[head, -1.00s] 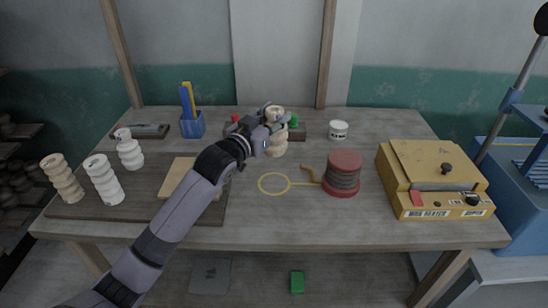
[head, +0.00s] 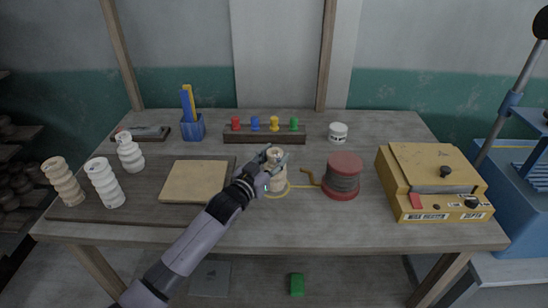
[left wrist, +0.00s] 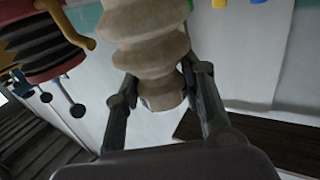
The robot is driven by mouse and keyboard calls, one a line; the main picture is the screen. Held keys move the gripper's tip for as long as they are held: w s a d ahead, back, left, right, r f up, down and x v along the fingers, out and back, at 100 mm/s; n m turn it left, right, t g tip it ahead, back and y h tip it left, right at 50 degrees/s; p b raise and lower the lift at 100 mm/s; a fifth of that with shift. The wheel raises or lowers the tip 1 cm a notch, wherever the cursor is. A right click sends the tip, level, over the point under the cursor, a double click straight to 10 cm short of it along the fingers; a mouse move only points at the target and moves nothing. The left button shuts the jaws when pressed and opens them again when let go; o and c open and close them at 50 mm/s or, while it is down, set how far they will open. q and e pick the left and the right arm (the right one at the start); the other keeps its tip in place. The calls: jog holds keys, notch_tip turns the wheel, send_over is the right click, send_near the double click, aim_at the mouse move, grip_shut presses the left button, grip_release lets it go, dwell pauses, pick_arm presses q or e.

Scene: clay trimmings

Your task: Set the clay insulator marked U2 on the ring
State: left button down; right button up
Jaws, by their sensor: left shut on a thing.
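A cream ribbed clay insulator (head: 276,178) stands upright in my left gripper (head: 272,164), at the yellow ring (head: 268,196) on the table. The insulator covers most of the ring, and I cannot tell whether its base touches the table. In the left wrist view the insulator (left wrist: 148,42) fills the space between the two fingers of my left gripper (left wrist: 162,80), which is shut on it. No U2 mark can be read on it. My right gripper is not in view.
A red spool (head: 343,176) with a crank stands right of the ring, and a yellow box (head: 432,180) beyond it. A pale board (head: 195,181) lies left. Other insulators (head: 104,183) stand at the far left. A peg rack (head: 264,134) and white jar (head: 338,132) are behind.

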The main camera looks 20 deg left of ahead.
pick_arm(q)
jog(key=c, duration=1)
grip_release()
jog(key=shift+c, duration=0.2)
jog(key=shift+r, duration=0.1)
jog(key=shift+s+a, duration=0.1)
jog(key=shift+s, duration=0.2)
jog(key=b+v, duration=0.1)
jog(key=v, duration=1)
jog(key=shift+s, duration=0.2)
